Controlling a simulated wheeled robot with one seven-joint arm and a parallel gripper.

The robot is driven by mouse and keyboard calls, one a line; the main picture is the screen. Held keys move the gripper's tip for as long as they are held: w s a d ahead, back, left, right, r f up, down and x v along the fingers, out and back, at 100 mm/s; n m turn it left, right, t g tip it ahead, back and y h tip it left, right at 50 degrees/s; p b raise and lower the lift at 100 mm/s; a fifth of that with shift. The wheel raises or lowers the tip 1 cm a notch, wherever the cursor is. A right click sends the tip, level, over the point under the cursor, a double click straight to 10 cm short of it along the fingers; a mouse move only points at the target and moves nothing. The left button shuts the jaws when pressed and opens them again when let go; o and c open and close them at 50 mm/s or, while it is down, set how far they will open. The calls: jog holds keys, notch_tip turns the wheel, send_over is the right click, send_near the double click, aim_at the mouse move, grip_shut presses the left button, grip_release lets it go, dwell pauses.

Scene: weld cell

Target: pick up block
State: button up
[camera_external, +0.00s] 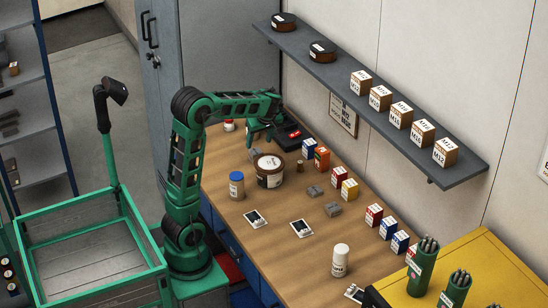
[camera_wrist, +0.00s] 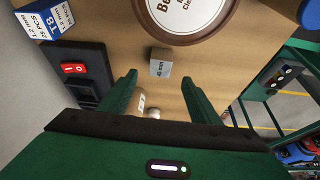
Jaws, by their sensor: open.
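A small grey block (camera_wrist: 161,62) with dark lettering lies on the wooden bench (camera_external: 285,220). In the wrist view it sits just beyond my fingertips, between their lines, beside a large brown tub with a white lid (camera_wrist: 188,12). In the external view a grey block (camera_external: 254,154) shows partly behind that tub (camera_external: 269,169); it appears to be the same one. My gripper (camera_external: 259,138) is open and empty above the far end of the bench, and its green fingers (camera_wrist: 159,82) point toward the block without touching it.
A small white container (camera_wrist: 148,103) shows between my fingers. More grey blocks (camera_external: 315,191) lie mid-bench. A shelf (camera_external: 375,105) overhangs.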

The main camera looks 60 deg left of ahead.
aim_at(256, 151)
jog(key=x, duration=0.9)
jog(key=shift+f, duration=0.25)
jog(key=c, duration=1.3)
